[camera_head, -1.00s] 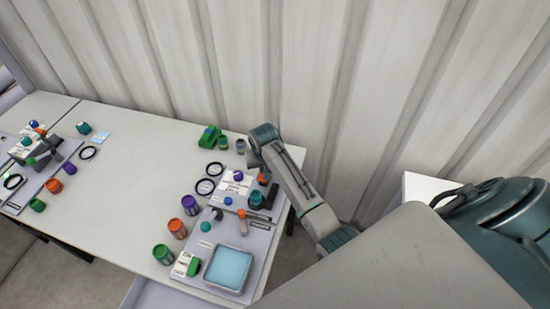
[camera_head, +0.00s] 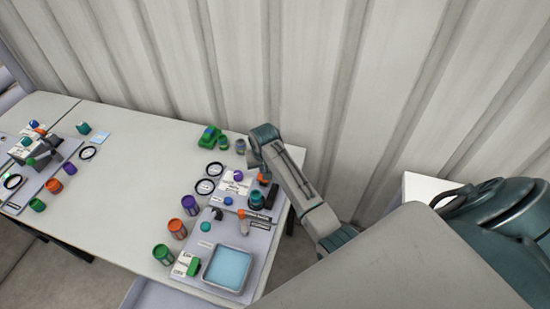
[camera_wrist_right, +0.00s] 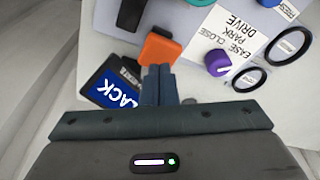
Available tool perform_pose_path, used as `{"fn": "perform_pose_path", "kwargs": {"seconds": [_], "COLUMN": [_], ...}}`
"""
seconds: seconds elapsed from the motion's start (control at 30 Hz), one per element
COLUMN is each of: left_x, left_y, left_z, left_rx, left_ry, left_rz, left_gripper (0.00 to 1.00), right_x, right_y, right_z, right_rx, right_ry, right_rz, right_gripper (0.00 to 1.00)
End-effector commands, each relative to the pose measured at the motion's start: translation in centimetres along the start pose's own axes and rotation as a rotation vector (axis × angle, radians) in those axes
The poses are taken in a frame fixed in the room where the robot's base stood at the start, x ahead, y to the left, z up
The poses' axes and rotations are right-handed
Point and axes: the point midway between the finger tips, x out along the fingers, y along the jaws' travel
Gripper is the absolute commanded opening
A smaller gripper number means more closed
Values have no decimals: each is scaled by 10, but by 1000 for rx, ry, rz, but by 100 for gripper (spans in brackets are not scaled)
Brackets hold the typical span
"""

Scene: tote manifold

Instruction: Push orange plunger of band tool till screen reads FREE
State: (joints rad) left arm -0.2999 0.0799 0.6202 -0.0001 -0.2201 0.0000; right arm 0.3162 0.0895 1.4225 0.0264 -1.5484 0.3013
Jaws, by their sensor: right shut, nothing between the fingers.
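The orange plunger (camera_wrist_right: 160,48) of the band tool shows in the right wrist view as a squarish block just beyond my fingertips. My right gripper (camera_wrist_right: 158,70) is shut and empty, its fingertips at the plunger's near edge; I cannot tell whether they press on it. Beside the fingers, the tool's dark screen (camera_wrist_right: 113,92) has a blue field with upside-down letters; "LACK" is readable and the rest is hidden. In the head view the orange plunger (camera_head: 263,179) sits at the table's far right corner, under my right gripper (camera_head: 259,165). My left gripper is not in view.
A purple knob (camera_wrist_right: 217,62) and a white label card (camera_wrist_right: 238,32) with "EASE CLOSE PARK DRIVE" lie right of the plunger, near black rings (camera_wrist_right: 250,79). In the head view, a blue-topped tray (camera_head: 204,277) and several coloured canisters stand nearer. The table's middle is clear.

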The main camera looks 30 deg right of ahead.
Motion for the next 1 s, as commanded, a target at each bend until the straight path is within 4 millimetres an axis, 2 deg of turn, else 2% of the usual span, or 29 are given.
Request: {"fn": "perform_pose_path", "kwargs": {"seconds": [0.47, 1.0], "left_x": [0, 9], "left_y": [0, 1], "left_z": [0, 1], "left_rx": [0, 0], "left_ry": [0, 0], "left_rz": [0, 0], "left_gripper": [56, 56], "right_x": [0, 21], "right_y": [0, 0], "right_z": [0, 4], "right_rx": [0, 0], "right_ry": [0, -1], "right_rz": [0, 0], "right_gripper": [0, 0]}}
